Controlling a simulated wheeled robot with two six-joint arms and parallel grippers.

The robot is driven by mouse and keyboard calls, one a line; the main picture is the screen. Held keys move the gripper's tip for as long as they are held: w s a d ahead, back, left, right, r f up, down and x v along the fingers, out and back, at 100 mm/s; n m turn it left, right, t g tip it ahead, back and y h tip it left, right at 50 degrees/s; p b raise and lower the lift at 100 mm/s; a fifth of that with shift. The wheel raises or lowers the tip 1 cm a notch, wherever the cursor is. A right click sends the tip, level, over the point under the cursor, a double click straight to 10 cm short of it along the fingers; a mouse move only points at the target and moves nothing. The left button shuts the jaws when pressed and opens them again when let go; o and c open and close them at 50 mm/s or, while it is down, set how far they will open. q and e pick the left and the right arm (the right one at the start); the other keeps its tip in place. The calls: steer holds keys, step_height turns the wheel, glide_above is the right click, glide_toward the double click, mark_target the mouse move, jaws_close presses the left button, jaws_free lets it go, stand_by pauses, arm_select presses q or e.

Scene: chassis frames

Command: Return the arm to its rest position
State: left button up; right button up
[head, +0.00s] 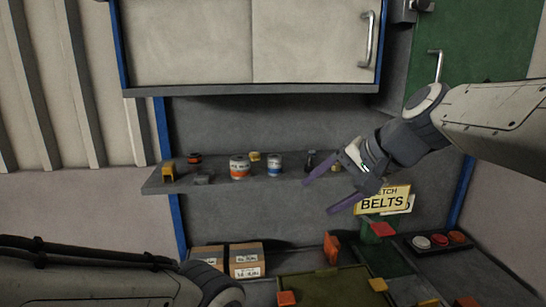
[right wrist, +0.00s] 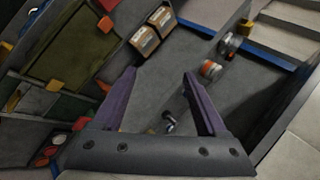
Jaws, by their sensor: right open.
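My right arm comes in from the right in the head view. Its gripper (head: 322,190) has purple fingers spread apart with nothing between them. It hangs in front of the right end of the shelf, above the work surface. In the right wrist view the open gripper (right wrist: 160,78) also shows empty, over bare grey surface. My left arm crosses the lower left of the head view. Its gripper is outside the view.
A yellow BELTS sign (head: 382,200) stands close to my right gripper. Cardboard boxes (head: 246,261) and a green tray (head: 330,289) lie below. A cabinet (head: 190,40) hangs above.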

steer(key=s+a+f+n+g+h+b, duration=0.15)
steer(key=s+a+f+n+g, duration=0.4)
steer(key=s+f, duration=0.85)
steer(key=s+f+n+h, duration=0.3)
steer(key=s+f+n, duration=0.5)
steer(key=s+f, duration=0.2)
steer(key=shift+d+f+b, duration=0.15)
steer(key=shift+d+b, duration=0.1)
steer(key=shift+b, duration=0.15)
steer(key=shift+g+h, duration=0.25)
